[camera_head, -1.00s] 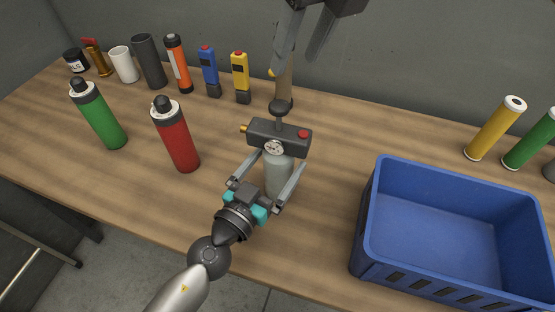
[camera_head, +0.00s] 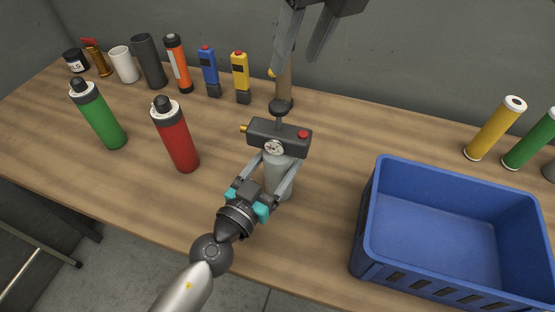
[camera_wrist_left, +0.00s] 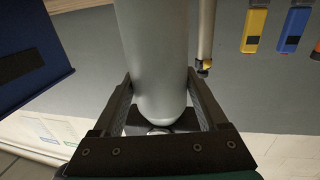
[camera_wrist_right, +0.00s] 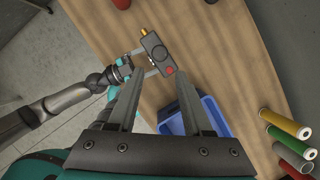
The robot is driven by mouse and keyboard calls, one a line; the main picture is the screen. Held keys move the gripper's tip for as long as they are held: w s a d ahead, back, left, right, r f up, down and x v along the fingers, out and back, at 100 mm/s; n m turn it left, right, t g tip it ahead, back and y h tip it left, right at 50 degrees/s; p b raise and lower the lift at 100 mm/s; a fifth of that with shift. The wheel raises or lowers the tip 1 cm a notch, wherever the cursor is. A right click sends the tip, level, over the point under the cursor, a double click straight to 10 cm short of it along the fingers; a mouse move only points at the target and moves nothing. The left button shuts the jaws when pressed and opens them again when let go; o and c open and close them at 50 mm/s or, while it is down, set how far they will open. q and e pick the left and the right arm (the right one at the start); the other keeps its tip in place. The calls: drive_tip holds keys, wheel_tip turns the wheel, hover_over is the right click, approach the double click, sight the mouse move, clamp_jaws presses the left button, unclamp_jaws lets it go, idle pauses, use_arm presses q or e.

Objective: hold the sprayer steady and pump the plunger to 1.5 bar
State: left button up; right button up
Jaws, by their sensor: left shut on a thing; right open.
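The sprayer stands upright on the bench, with a pale grey tank (camera_head: 276,182) and a dark head (camera_head: 292,139). A round gauge (camera_head: 274,147) faces the head camera; its reading is too small to tell. A red button sits on the head.
A blue crate (camera_head: 440,180) stands right of the sprayer. A red bottle (camera_head: 178,142) and a green bottle (camera_head: 100,120) stand to the left. Several tools and containers line the back, including a yellow device (camera_head: 241,75) and a tan cylinder (camera_head: 285,83) behind the plunger. Yellow (camera_head: 492,130) and green cylinders stand far right.

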use_arm(q)
clamp_jaws()
use_arm(e)
drive_tip(key=shift+c, duration=0.2)
clamp_jaws()
idle(0.3)
idle(0.9)
idle(0.5)
